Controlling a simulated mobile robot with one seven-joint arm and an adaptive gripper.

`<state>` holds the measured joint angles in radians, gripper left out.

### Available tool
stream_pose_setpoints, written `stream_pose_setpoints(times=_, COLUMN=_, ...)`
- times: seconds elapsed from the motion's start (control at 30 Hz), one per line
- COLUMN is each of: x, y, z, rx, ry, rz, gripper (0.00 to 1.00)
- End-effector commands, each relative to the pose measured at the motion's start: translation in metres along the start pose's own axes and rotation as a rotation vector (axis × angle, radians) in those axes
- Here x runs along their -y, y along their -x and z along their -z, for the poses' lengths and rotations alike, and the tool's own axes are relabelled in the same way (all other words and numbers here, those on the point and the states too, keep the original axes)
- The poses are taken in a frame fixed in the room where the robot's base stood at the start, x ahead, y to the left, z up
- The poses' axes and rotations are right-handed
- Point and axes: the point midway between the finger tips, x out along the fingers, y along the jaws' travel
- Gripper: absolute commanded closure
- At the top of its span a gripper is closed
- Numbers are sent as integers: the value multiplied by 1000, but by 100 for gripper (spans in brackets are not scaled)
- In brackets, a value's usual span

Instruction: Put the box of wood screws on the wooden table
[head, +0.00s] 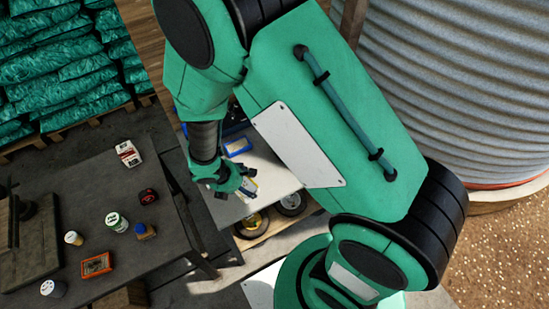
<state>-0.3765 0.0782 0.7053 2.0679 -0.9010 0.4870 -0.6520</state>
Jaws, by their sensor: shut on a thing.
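My gripper (226,187) points down over a pale-topped surface (272,172) in the middle of the head view. It is shut on a small pale and yellow box (250,187), which shows only in part at its fingers. The label is too small to read, so I cannot confirm that it is the box of wood screws. A dark grey table (75,205) stands at the left with several small goods on it. I cannot tell whether its top is wood.
On the dark table are a white and red box (128,153), an orange-red box (97,264), a black and red item (148,196), a green and white can (116,222) and other small containers. Stacked green sacks (65,60) lie behind. A corrugated metal tank (460,90) stands right.

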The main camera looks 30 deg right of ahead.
Motion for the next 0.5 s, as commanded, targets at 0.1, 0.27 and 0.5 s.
stream_pose_setpoints(times=0.1, x=35, y=-3, z=-10, rx=2, ry=-54, rz=21, gripper=72)
stream_pose_setpoints(times=0.27, x=82, y=-9, z=-20, rx=4, ry=-125, rz=50, gripper=72)
stream_pose_setpoints(times=0.5, x=135, y=-14, z=-28, rx=8, ry=-208, rz=83, gripper=72)
